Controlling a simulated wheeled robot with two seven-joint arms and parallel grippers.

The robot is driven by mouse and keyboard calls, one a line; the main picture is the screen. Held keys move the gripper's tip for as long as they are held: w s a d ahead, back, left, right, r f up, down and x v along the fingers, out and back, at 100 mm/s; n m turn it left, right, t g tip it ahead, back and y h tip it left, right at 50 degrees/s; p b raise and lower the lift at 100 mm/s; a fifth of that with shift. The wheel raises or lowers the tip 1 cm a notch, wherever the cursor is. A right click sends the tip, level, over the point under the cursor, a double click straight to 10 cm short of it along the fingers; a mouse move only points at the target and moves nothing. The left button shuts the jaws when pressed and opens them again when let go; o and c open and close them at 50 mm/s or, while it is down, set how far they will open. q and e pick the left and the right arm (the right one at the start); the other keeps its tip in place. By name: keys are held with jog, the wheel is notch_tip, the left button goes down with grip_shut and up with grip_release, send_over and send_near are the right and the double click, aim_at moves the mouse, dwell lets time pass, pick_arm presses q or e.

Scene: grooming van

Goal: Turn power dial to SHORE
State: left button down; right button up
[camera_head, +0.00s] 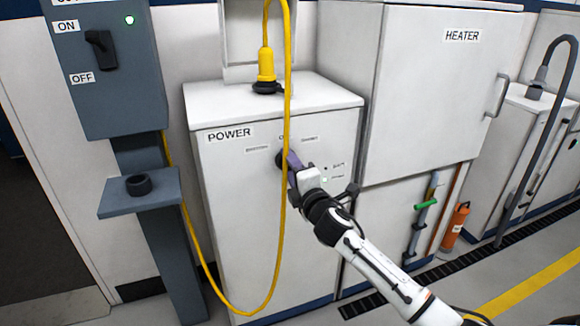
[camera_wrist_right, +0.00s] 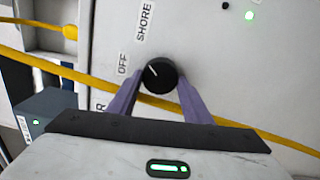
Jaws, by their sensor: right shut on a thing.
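The power dial (camera_wrist_right: 158,76) is a round black knob with a white pointer mark on the cabinet front. In the right wrist view its mark points up and left, between the OFF label (camera_wrist_right: 123,64) and the SHORE label (camera_wrist_right: 145,22). My right gripper (camera_wrist_right: 157,94) has its purple fingers shut on the dial, one on each side. In the head view the right gripper (camera_head: 289,159) reaches the white POWER cabinet (camera_head: 232,215) from the lower right, mostly hiding the dial. The small labels there are too blurred to read. My left gripper is not in view.
A yellow cable (camera_head: 287,95) hangs close by my right gripper and loops down before the cabinet. A grey ON/OFF switch box (camera_head: 105,100) stands left. The HEATER cabinet (camera_head: 440,90) is right, with an orange cylinder (camera_head: 455,226) below. A green indicator (camera_wrist_right: 249,15) is lit.

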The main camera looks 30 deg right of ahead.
jog(key=shift+m, duration=0.9)
jog(key=o, duration=1.1)
jog(key=shift+c, duration=0.2)
jog(key=v, duration=1)
jog(key=shift+s+p, duration=0.2)
jog(key=shift+p, duration=0.15)
